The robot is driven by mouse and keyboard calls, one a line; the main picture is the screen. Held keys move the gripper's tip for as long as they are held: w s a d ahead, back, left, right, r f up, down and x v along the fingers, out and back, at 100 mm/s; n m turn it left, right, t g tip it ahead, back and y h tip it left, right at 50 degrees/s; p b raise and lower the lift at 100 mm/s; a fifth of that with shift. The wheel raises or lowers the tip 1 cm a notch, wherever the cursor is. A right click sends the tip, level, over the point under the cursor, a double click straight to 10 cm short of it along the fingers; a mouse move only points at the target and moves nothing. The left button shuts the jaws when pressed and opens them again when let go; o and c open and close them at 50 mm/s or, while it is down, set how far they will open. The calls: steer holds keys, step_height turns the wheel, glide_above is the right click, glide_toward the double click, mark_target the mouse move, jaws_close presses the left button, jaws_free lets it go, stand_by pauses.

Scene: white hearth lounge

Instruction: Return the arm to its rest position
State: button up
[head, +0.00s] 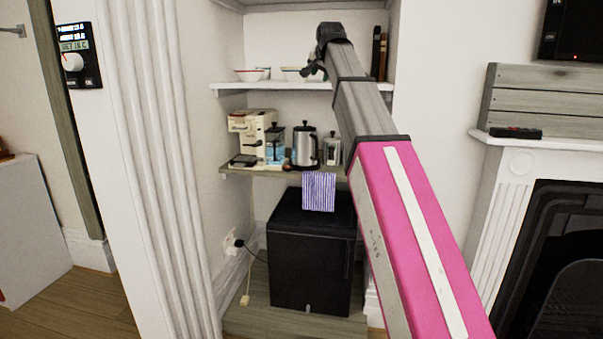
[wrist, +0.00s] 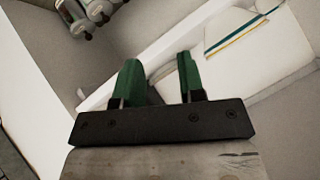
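My arm (head: 405,235) reaches from the lower right of the head view up and away toward the shelved alcove. My gripper (head: 312,70) is at its far end, in front of the upper white shelf, small and dark there. In the wrist view my gripper (wrist: 160,77) shows two green fingers standing apart with a gap between them. Nothing is held between them. The arm hides part of the alcove's right side.
The upper shelf (head: 285,87) holds bowls (head: 250,75) and dark books. The lower shelf holds a coffee machine (head: 250,135), a kettle (head: 305,147) and jars. A fireplace mantel (head: 540,145) stands right.

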steer(key=s+d+f+n+g+h, duration=0.1)
steer(key=s+d+f+g, duration=0.2)
steer(key=f, duration=1.8)
steer(key=s+d+f+n+g, duration=0.2)
steer(key=s+d+f, duration=0.15)
steer(key=f, duration=1.75)
steer(key=s+d+f+n+g, duration=0.1)
steer(key=s+d+f+g, duration=0.1)
steer(key=s+f, duration=0.9)
steer(key=s+d+f+n+g, duration=0.1)
steer(key=s+d+f+g, duration=0.2)
steer(key=s+f, duration=0.9)
step_height(320, 180, down, 6)
steer(key=shift+s+d+f+n, duration=0.1)
steer(key=shift+s+d+n, duration=0.15)
steer(key=shift+d+n, duration=0.15)
